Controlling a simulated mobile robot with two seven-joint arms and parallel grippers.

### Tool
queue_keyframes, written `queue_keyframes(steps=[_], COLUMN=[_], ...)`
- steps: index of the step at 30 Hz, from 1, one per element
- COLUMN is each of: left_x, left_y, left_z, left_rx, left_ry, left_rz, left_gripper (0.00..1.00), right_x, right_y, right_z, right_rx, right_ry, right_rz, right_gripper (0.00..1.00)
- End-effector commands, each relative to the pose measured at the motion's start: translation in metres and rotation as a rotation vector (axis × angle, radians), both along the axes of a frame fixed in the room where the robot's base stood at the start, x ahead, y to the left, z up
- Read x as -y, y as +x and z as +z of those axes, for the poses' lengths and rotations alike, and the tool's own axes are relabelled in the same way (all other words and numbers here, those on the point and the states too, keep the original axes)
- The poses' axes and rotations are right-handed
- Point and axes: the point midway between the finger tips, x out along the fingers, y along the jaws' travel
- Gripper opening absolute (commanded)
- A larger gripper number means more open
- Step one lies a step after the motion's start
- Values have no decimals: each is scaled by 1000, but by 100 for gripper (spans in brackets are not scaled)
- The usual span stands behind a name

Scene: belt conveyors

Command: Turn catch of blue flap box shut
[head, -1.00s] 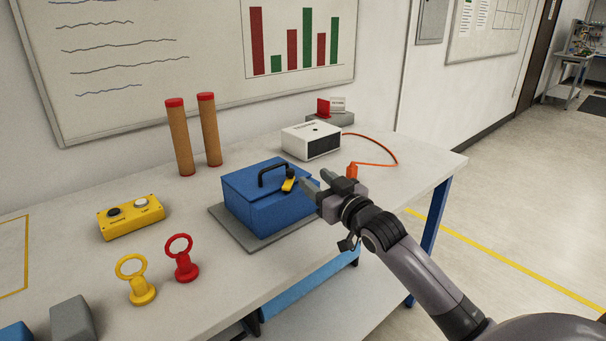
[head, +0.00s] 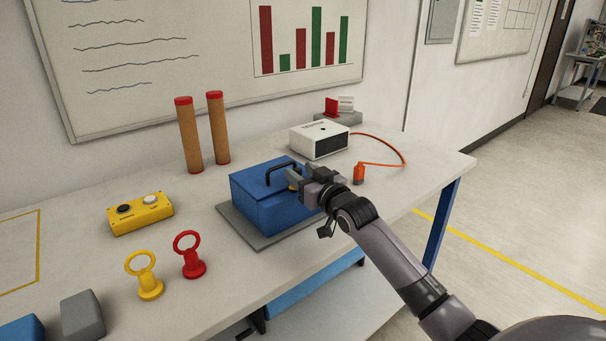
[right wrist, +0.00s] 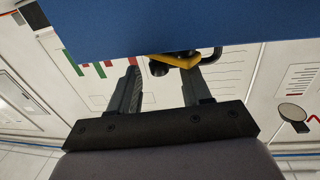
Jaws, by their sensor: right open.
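The blue flap box (head: 262,209) stands on a grey plate on the bench, its lid down and its black handle (head: 282,168) on top. The yellow catch (head: 294,185) is at the lid's right front edge, mostly hidden by my right gripper (head: 300,178). In the right wrist view, the blue box (right wrist: 200,25) fills the top and the yellow catch (right wrist: 178,60) shows just beyond the open fingers (right wrist: 160,77), roughly between their tips. Whether the fingers touch the catch I cannot tell. My left gripper is not in view.
A white device (head: 319,140) with an orange cable and plug (head: 358,174) is behind and right of the box. Red (head: 190,256) and yellow (head: 147,277) ring handles and a yellow button box (head: 140,214) stand to the left. Two brown tubes (head: 218,135) stand behind.

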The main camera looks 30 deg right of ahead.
Motion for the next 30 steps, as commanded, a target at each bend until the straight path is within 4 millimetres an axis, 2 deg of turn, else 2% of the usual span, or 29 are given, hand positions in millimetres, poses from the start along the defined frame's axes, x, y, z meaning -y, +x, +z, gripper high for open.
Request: queue_keyframes(steps=[7,11,12,20,30], left_x=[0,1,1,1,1], left_y=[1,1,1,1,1], left_z=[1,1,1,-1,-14], left_rx=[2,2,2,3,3], left_ry=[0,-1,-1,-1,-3], left_rz=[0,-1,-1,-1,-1], left_gripper=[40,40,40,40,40], right_x=[0,0,0,-1,-5], right_y=[1,0,0,2,6], right_z=[0,0,0,1,4], right_rx=[0,0,0,4,14], right_ry=[0,0,0,-5,-12], right_rz=[0,0,0,22,145], right_gripper=[48,6,0,0,0])
